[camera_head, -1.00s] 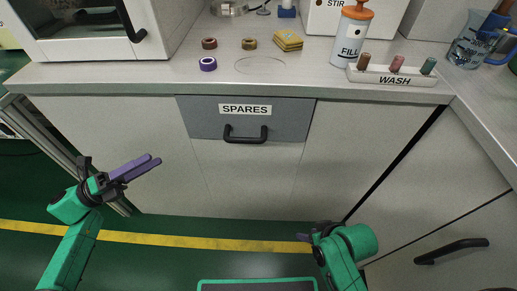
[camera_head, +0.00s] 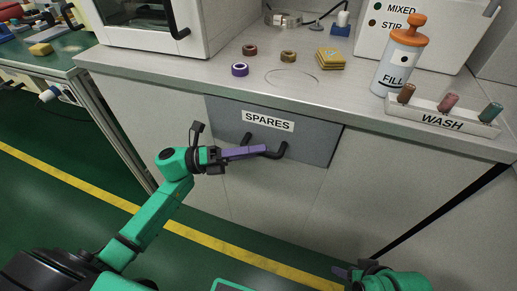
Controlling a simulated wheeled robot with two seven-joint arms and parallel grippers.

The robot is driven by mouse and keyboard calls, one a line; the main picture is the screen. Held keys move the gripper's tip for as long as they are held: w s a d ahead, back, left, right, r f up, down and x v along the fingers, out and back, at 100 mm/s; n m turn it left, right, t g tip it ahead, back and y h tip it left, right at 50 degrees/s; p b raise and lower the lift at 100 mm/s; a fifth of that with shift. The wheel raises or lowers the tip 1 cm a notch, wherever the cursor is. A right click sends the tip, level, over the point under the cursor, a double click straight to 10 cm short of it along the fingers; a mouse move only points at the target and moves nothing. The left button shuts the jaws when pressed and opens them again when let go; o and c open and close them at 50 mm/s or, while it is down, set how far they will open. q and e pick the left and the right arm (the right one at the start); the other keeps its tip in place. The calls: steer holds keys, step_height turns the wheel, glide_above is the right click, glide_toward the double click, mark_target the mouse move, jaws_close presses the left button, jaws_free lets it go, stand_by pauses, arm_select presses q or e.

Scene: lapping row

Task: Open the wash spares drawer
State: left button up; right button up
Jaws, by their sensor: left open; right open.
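The spares drawer (camera_head: 312,148) is a dark grey front under the counter edge, with a white SPARES label (camera_head: 268,120). It looks flush with the cabinet, so shut. Its black bar handle (camera_head: 278,152) sits below the label. My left gripper (camera_head: 262,151) has purple fingers reaching to the left part of the handle and overlapping it in the picture; I cannot tell whether they touch it. It is open, though its fingers look close together from this angle. My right gripper (camera_head: 342,272) is low at the bottom right, open and empty, away from the drawer, partly hidden by its own arm.
On the counter (camera_head: 225,93) stand a WASH rack (camera_head: 440,115), an orange-topped FILL bottle (camera_head: 398,65), small rings (camera_head: 240,70) and a yellow stack (camera_head: 330,58). A white oven-like box (camera_head: 150,25) is at the upper left. Green floor (camera_head: 60,190) lies free below.

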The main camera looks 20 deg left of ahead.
arm_select(q)
steer(key=shift+w+d+r, duration=0.1)
steer(key=shift+d, duration=0.25)
jaws_close()
stand_by(1.2)
